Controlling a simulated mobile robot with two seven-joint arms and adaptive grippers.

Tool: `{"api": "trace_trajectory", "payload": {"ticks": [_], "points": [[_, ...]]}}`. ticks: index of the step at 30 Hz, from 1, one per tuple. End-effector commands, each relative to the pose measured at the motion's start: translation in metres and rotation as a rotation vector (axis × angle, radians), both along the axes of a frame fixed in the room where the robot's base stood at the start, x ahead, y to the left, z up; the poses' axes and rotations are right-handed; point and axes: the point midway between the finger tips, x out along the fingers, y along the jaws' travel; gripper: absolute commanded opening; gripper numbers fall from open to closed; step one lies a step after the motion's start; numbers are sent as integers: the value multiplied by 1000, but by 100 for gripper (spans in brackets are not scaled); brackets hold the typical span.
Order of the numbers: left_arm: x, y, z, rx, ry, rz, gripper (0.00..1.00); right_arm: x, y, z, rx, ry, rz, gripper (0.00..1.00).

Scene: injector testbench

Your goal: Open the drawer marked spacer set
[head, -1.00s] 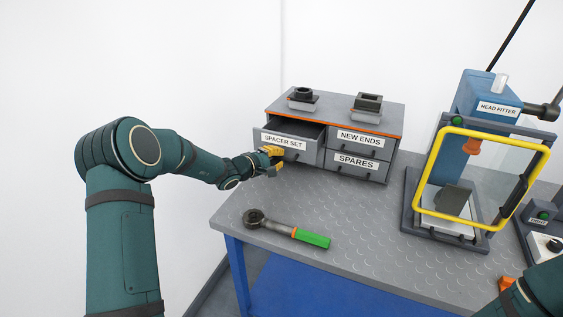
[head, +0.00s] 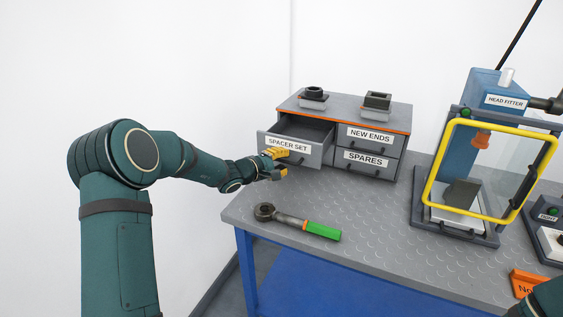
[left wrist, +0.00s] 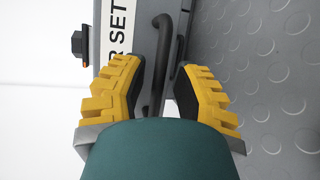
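The drawer marked SPACER SET (head: 311,153) is the upper left one of a small grey cabinet. It is pulled out, and its dark, empty-looking inside shows. My left gripper (head: 281,163) is at the drawer's front, by the handle. In the left wrist view the yellow fingers (left wrist: 160,88) stand apart, one on each side of the dark curved handle (left wrist: 181,45), with gaps beside it. Part of the handle is hidden behind my wrist. My right gripper is out of view.
The cabinet top (head: 345,107) carries two dark parts on stands. Closed drawers NEW ENDS (head: 353,145) and SPARES (head: 345,168) are beside and below. A green-handled ratchet (head: 322,231) lies in front on the bench. The yellow-framed head fitter (head: 430,190) stands right.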

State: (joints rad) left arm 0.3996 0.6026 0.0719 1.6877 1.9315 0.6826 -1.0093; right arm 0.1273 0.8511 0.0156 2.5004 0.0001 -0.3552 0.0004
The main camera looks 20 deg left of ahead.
Motion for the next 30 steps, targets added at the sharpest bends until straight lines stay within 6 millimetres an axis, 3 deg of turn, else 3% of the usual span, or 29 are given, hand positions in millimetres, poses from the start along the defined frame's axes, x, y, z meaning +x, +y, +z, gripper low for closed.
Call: {"api": "trace_trajectory", "payload": {"ticks": [14,30], "points": [[-9,6,4,2,-3,3,40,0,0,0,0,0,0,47],[-95,45,21,1,-1,2,40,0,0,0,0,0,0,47]]}}
